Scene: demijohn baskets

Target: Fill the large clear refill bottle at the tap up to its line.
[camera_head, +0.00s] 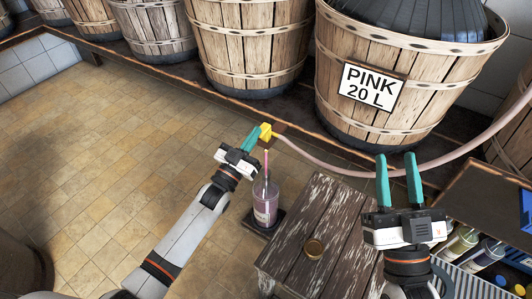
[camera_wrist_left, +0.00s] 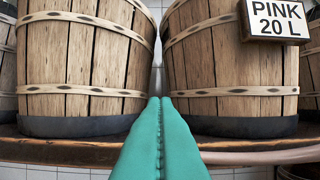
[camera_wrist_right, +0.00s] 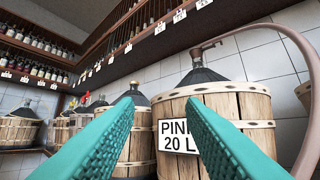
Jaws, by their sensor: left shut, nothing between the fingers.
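The clear refill bottle (camera_head: 266,208) stands upright on a dark square base (camera_head: 250,222) beside the wooden stool. Pinkish liquid shows inside it; its level against the line is too small to read. The yellow tap (camera_head: 265,133) is at the hose end above the bottle. A thin pink stream (camera_head: 267,162) runs down from below the tap to the bottle's neck. My left gripper (camera_head: 258,132) is shut and empty, its tips at the tap; its closed fingers fill the left wrist view (camera_wrist_left: 158,110). My right gripper (camera_head: 396,158) is open and empty above the stool's right side.
A pink hose (camera_head: 350,174) curves from the tap to the right, past the basket demijohn signed PINK 20 L (camera_head: 372,88). A crate of bottles (camera_head: 480,265) stands at right.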

